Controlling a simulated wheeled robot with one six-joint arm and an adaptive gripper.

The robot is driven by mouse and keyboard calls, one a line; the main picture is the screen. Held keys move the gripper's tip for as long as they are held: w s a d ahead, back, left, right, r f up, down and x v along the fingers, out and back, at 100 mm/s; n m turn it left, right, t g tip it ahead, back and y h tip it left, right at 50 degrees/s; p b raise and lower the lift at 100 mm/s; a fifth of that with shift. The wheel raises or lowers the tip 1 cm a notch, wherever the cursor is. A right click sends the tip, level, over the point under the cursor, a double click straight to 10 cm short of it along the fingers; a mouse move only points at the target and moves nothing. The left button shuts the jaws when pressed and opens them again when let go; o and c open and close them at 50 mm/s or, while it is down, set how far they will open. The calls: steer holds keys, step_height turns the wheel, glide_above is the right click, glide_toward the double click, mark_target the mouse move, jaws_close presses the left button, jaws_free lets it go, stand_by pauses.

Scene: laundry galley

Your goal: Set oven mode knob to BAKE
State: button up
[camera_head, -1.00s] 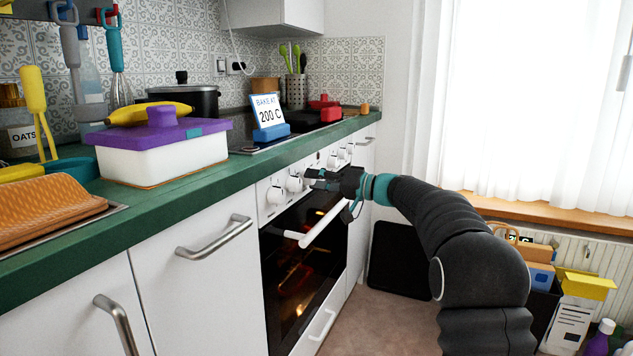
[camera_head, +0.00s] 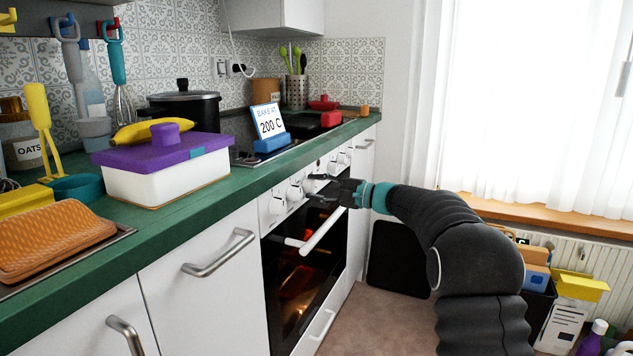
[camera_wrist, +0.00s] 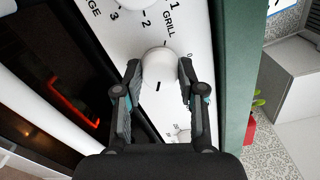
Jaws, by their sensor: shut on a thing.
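My gripper (camera_head: 314,188) is at the white oven control panel, among its row of knobs. In the wrist view my gripper (camera_wrist: 158,72) has one finger on each side of a white round knob (camera_wrist: 159,62) and is shut on it. The word GRILL is printed beside this knob, and its short black mark points toward the bottom of the picture. The word BAKE cannot be read on the panel, part of which my fingers hide. Two other knobs, one (camera_head: 276,205) and another (camera_head: 295,193), show left of my gripper in the head view.
The oven door handle (camera_head: 322,232) juts out just below my gripper, in front of the lit oven window (camera_head: 300,290). Open floor (camera_head: 365,325) lies before the oven.

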steer(key=m+p, duration=0.1)
steer(key=m, duration=0.2)
steer(key=m+p, duration=0.2)
steer(key=shift+d+r+m, duration=0.1)
steer(key=shift+r+m, duration=0.1)
steer(key=shift+m, duration=0.2)
steer(key=m+p, duration=0.1)
steer(key=m, duration=0.5)
steer(key=shift+w+f, duration=0.1)
steer(key=shift+m, duration=0.4)
steer(key=o, duration=1.1)
steer(key=v, duration=1.2)
